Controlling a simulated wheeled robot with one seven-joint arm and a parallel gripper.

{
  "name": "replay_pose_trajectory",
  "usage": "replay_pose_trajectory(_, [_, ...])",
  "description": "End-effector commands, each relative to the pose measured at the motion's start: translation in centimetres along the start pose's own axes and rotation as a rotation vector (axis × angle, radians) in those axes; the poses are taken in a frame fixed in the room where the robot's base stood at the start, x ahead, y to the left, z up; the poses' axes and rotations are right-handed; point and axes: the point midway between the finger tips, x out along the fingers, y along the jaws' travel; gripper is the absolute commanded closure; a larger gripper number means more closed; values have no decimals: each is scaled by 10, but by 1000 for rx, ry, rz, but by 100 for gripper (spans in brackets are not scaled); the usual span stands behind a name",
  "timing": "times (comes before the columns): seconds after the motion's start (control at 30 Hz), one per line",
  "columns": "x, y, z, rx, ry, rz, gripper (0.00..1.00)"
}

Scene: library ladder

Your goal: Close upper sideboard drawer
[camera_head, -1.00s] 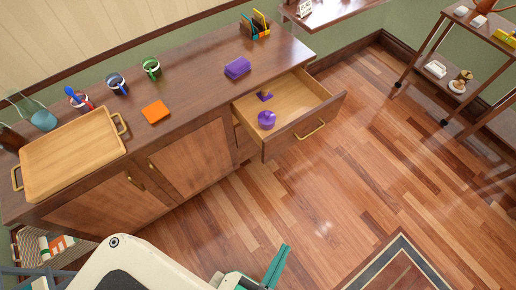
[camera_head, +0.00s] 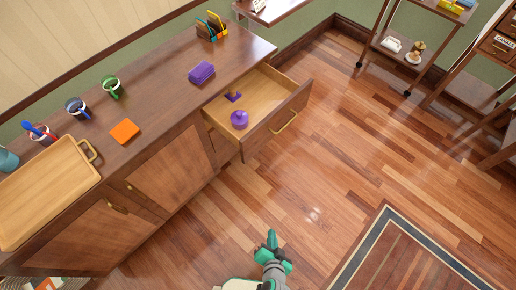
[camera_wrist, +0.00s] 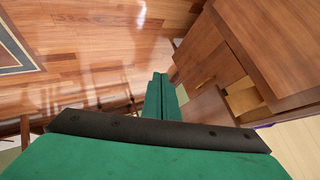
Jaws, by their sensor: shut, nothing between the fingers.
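The upper sideboard drawer (camera_head: 265,110) stands pulled out at the right end of the sideboard (camera_head: 140,110), with a brass handle (camera_head: 284,122) on its front. A purple lidded pot (camera_head: 239,119) and a small purple piece (camera_head: 233,97) lie inside it. The wrist view also shows the open drawer (camera_wrist: 243,100). My gripper (camera_head: 271,241) is over the floor, in front of the drawer and apart from it. In the wrist view its green fingers (camera_wrist: 157,88) are together with nothing between them.
On the sideboard top are a wooden tray (camera_head: 91,178), an orange square (camera_head: 125,131), a purple block (camera_head: 201,73), several mugs and an organizer (camera_head: 211,28). A rug (camera_head: 410,255) lies at the lower right. Wooden floor between gripper and drawer is clear.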

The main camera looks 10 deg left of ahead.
Motion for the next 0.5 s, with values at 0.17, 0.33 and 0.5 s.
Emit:
replay_pose_trajectory(0.17, [64, -4, -2, 191, -139, -106, 100])
replay_pose_trajectory(0.33, [105, -26, -25, 346, -254, -269, 100])
replay_pose_trajectory(0.5, [126, -57, -76, 463, -340, -487, 100])
